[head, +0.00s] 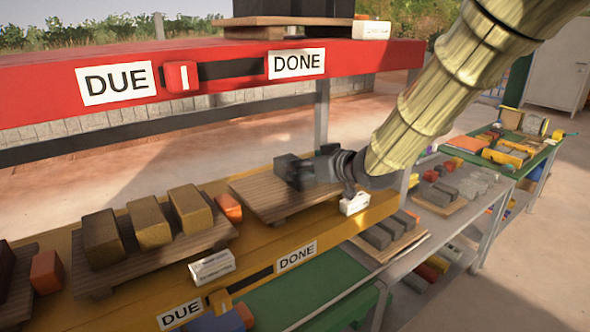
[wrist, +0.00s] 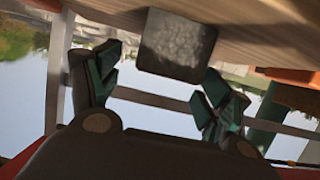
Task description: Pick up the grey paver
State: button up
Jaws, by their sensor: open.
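A grey paver (wrist: 178,43) with a rough face is in the wrist view, resting against a wooden board (wrist: 260,32). It lies ahead of my gripper (wrist: 162,85), between the lines of the two fingers but beyond their tips. The fingers are spread, with nothing between them. In the head view my gripper (head: 303,176) is low over the right wooden board (head: 268,207) on the yellow shelf. A dark grey block (head: 287,165) is at the fingertips, partly hidden by them.
Three brown blocks (head: 150,220) stand on the left board (head: 110,275). Orange blocks (head: 229,207) sit beside the boards. A white box (head: 354,204) is close below my wrist. A red beam (head: 220,75) runs above the shelf. More grey blocks (head: 377,236) lie on the lower table.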

jog(key=shift+s+a+r, duration=0.15)
jog(key=shift+r, duration=0.05)
jog(key=shift+f+p+x, duration=0.25)
jog(key=shift+p+x, duration=0.4)
jog(key=shift+x, duration=0.65)
jog(key=shift+f+p+x, duration=0.2)
jog(key=shift+p+x, duration=0.4)
jog(key=shift+x, duration=0.7)
jog(key=shift+s+r, duration=0.1)
jog(key=shift+s, duration=0.05)
jog(key=c, duration=1.5)
jog(key=shift+c, duration=0.5)
jog(key=shift+r, duration=0.1)
